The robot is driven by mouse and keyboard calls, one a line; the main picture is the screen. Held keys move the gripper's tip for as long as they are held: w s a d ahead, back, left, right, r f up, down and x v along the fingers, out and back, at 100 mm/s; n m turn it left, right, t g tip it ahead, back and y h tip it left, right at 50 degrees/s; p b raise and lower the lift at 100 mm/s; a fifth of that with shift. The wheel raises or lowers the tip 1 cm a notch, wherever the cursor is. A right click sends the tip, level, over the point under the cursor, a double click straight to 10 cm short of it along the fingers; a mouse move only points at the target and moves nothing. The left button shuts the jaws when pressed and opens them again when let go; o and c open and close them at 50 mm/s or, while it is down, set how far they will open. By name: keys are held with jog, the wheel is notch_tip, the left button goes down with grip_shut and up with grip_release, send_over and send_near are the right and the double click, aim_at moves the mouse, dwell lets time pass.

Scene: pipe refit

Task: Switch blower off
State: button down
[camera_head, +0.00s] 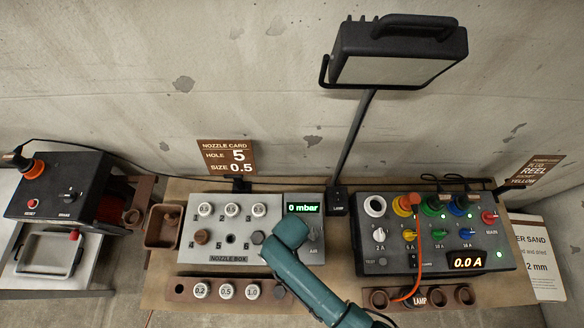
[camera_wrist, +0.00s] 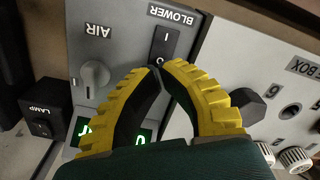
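The blower switch (camera_wrist: 166,42) is a black rocker marked I and O under an upside-down BLOWER label in the wrist view. My gripper (camera_wrist: 158,69) has yellow ribbed fingers with black inner pads. The fingertips are together with nothing between them, at the O end of the rocker. I cannot tell whether they touch it, or which side of it is pressed in. In the head view my teal arm hides the switch and the fingers. The pressure display (camera_head: 303,209) beside it reads 0 mbar; my fingers partly cover it in the wrist view (camera_wrist: 147,137).
The AIR knob (camera_wrist: 95,74) sits close to the switch. The nozzle box (camera_head: 196,235) with numbered holes is on the left. A black power box (camera_head: 370,235) with coloured plugs and an orange cable stands on the right. A lamp (camera_head: 398,50) rises behind.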

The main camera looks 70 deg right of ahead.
jog(key=shift+f+b, duration=1.15)
jog(key=shift+f, duration=0.6)
dwell(0.7)
notch_tip(320, 180, up, 7)
jog(key=p, duration=0.7)
jog(key=shift+r+p, duration=0.1)
jog(key=shift+p, duration=0.25)
